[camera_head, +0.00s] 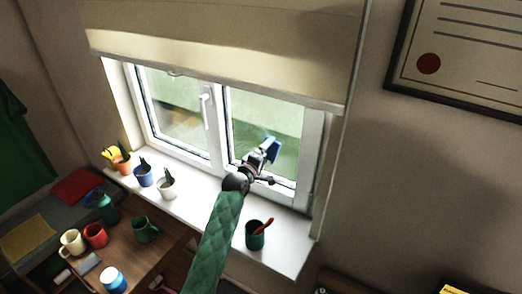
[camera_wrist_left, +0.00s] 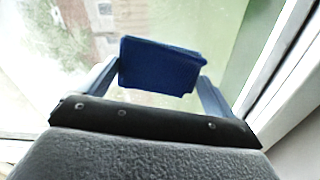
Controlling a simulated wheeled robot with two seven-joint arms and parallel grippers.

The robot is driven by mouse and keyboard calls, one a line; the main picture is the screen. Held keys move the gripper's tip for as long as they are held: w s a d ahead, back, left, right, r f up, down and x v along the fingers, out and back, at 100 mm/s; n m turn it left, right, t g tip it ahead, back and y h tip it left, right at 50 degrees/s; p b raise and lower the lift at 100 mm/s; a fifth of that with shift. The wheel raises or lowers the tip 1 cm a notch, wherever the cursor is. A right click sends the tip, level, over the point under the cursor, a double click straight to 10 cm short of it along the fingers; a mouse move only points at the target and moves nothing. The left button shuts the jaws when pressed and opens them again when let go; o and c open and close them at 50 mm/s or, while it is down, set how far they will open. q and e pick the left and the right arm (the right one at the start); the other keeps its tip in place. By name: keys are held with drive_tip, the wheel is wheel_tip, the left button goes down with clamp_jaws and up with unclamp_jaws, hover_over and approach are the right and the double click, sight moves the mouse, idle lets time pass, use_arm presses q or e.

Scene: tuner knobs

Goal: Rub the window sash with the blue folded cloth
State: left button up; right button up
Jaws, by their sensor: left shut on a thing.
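The white window sash (camera_head: 216,118) stands in the wall, with a pane on each side of its middle post and a handle on that post. My left gripper (camera_head: 266,157) reaches up to the right pane and is shut on the blue folded cloth (camera_head: 272,148). In the left wrist view the cloth (camera_wrist_left: 160,66) sits between the two fingers, in front of the glass. Whether the cloth touches the glass cannot be told. A white frame bar (camera_wrist_left: 285,70) runs to its right there. My right gripper is not in view.
Small potted plants (camera_head: 167,188) stand on the left of the sill, and a dark green cup (camera_head: 255,236) with a red item stands right of my arm. A beige blind (camera_head: 220,45) hangs above. Mugs (camera_head: 95,235) crowd the table at lower left.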

sight(275, 154)
use_arm(q)
drive_tip(key=shift+s+d, duration=0.35)
drive_tip(key=shift+d, duration=0.15)
drive_tip(key=shift+s+d+p, duration=0.5)
drive_tip(key=shift+d+p, duration=0.1)
drive_tip(key=shift+d, duration=0.15)
drive_tip(key=shift+s+d, duration=0.2)
drive_tip(key=shift+d, duration=0.1)
drive_tip(key=shift+s+d, duration=0.3)
drive_tip(key=shift+d, duration=0.3)
drive_tip(key=shift+a, duration=0.15)
drive_tip(key=shift+w+a+b, duration=0.4)
drive_tip(key=shift+w+a, duration=0.4)
drive_tip(key=shift+a, duration=0.35)
drive_tip(key=shift+w+a+b, duration=0.45)
drive_tip(key=shift+w+a, duration=0.4)
drive_tip(key=shift+a, duration=0.4)
drive_tip(key=shift+w+a+b, duration=0.5)
drive_tip(key=shift+w+a, duration=0.35)
drive_tip(key=shift+a, duration=0.4)
drive_tip(key=shift+w+a+b, duration=0.45)
drive_tip(key=shift+w+a, duration=0.4)
drive_tip(key=shift+a, duration=0.4)
